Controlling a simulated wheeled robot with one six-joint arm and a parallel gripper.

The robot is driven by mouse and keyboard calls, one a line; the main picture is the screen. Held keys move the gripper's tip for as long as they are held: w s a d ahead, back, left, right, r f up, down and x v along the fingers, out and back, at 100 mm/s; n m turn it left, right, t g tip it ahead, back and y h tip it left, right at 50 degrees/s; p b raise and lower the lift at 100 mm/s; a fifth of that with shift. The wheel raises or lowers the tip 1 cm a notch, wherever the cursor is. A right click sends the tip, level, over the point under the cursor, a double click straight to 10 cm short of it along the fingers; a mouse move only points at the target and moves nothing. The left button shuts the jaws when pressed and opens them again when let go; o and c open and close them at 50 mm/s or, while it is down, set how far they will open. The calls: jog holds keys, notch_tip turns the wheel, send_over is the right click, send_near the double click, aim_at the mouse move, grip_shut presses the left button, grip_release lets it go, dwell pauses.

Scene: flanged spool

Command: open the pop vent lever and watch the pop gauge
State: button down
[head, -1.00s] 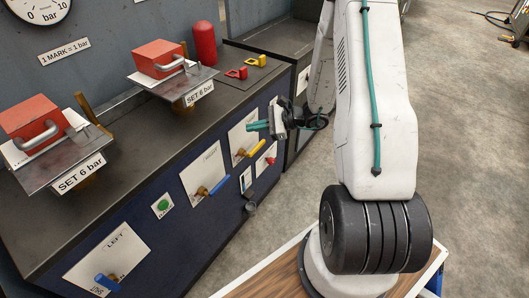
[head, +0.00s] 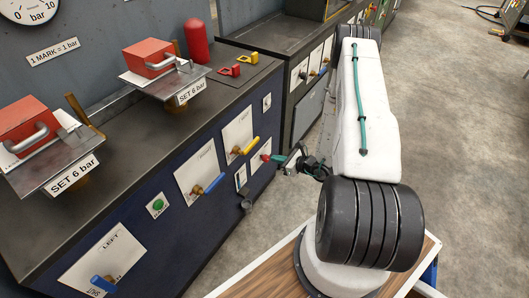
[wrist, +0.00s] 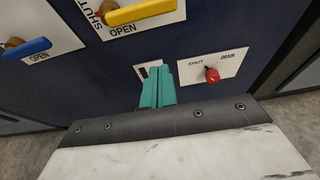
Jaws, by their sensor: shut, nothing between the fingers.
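My gripper (head: 274,157) has teal fingers pressed together and empty, in front of the right part of the blue panel. In the wrist view its fingers (wrist: 157,87) point at the panel, below a yellow lever (wrist: 140,12) and left of a red DRAIN handle (wrist: 211,74), apparently touching neither. The yellow lever also shows in the head view (head: 246,146), slanted on its plate; OPEN is printed below it. Blue levers stand at the middle (head: 212,184) and LEFT plate (head: 104,284). I cannot read which is the pop vent. A round gauge (head: 30,8) is cut off at the top; its name is not visible.
Two red blocks (head: 148,58) with handles sit on plates marked SET 6 bar. A red cylinder (head: 196,41) and red and yellow brackets (head: 230,71) stand on the bench top (head: 140,130). A green button (head: 157,205) is on the panel. Open floor (head: 450,150) lies right.

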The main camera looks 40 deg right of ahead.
jog(key=x, duration=1)
jog(key=shift+s+r, duration=0.15)
jog(key=shift+r, duration=1.9)
jog(key=shift+d, duration=0.15)
